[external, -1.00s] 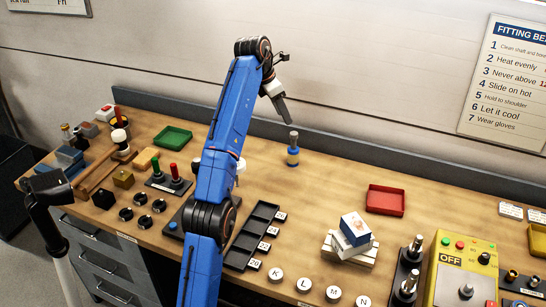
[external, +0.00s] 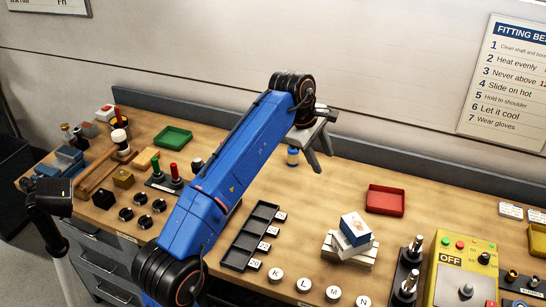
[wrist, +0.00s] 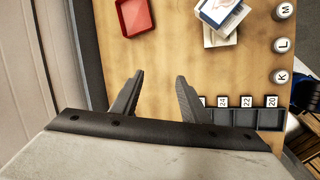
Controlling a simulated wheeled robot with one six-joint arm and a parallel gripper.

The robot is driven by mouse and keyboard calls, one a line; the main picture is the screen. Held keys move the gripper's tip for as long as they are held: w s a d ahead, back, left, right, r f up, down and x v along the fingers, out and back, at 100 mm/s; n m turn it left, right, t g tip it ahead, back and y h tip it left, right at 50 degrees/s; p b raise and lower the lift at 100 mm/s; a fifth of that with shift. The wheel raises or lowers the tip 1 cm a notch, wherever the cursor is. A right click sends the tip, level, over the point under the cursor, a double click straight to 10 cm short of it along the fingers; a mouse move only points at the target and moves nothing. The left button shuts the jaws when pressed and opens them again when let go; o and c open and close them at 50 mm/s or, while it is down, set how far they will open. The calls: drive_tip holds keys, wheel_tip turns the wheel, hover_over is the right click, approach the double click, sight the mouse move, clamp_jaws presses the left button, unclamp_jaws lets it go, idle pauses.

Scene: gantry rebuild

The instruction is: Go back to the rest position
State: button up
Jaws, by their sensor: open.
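My gripper (external: 322,158) is over the bench, in front of the blue and yellow cylinder (external: 293,157), whose top it partly hides in the external view. In the wrist view my gripper (wrist: 158,85) shows its two dark fingers spread well apart, with only bare wooden bench between them. It is open and empty. My blue arm reaches from the lower left of the external view up to the gripper.
A red tray (external: 386,200) lies to the right of my gripper. White boxes (external: 352,247) are stacked nearer. A dark compartment tray (external: 250,236) lies below my arm. A green tray (external: 173,136) and a yellow control box (external: 463,270) stand on the bench (external: 335,190).

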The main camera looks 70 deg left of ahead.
drive_tip(key=s+d+f+m, duration=0.4)
drive_tip(key=s+d, duration=0.1)
drive_tip(key=d, duration=0.2)
drive_tip(key=s+d+f+m, duration=0.4)
drive_tip(key=s+d+m, duration=0.1)
drive_tip(key=d, duration=0.3)
drive_tip(key=s+d+f+m, duration=0.4)
drive_tip(key=s+d, duration=0.1)
drive_tip(key=d, duration=0.2)
drive_tip(key=shift+s+d+f+m, duration=0.2)
drive_tip(key=shift+s+f+m, duration=0.1)
drive_tip(key=shift+s+m, duration=0.1)
drive_tip(key=s+d+f+m, duration=0.2)
drive_tip(key=s+f, duration=0.3)
drive_tip(key=f, duration=0.3)
drive_tip(key=s+d+f+m, duration=0.2)
drive_tip(key=s+f+m, duration=0.2)
drive_tip(key=f, duration=0.5)
drive_tip(key=s+d+f+m, duration=0.2)
drive_tip(key=s+f+m, duration=0.1)
drive_tip(key=s+f, duration=0.4)
drive_tip(key=shift+s+d+f+m, duration=0.25)
drive_tip(key=shift+d+f+m, duration=0.15)
drive_tip(key=shift+f, duration=0.5)
